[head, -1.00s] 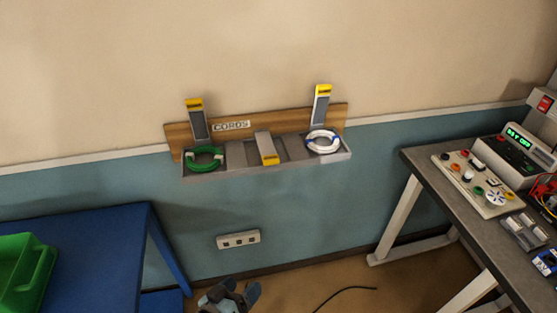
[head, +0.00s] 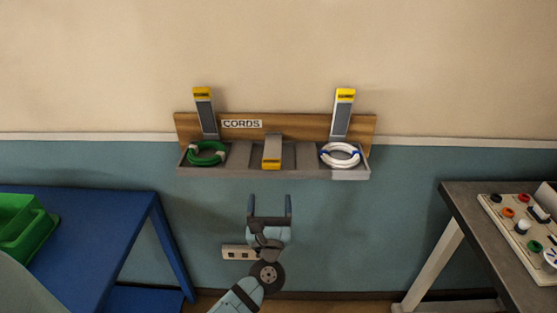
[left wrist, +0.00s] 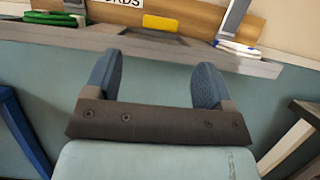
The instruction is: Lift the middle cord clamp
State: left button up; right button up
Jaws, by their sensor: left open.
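The middle cord clamp (head: 272,152) is a grey lever with a yellow end. It is folded down over the middle compartment of the grey cord rack (head: 350,174) on the wall. Its yellow end also shows in the left wrist view (left wrist: 160,23). The left clamp (head: 205,112) and right clamp (head: 342,114) stand raised. My left gripper (head: 270,199) is open and empty, below and in front of the middle clamp, apart from it. Its two fingers show in the left wrist view (left wrist: 157,80). My right gripper is not in view.
A green cord coil (head: 207,160) lies in the left compartment and a white coil (head: 340,163) in the right one. A blue table (head: 95,215) stands at the left with a green bin (head: 20,225). A workbench (head: 475,230) stands at the right.

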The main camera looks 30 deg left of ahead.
aim_at(272, 158)
pick_arm(q)
jog(key=p+x, duration=0.3)
jog(key=x, duration=0.9)
jog(key=shift+w+a+r, duration=0.1)
jog(key=shift+w+r, duration=0.1)
jog(key=shift+w, duration=0.05)
jog(key=shift+c, duration=0.4)
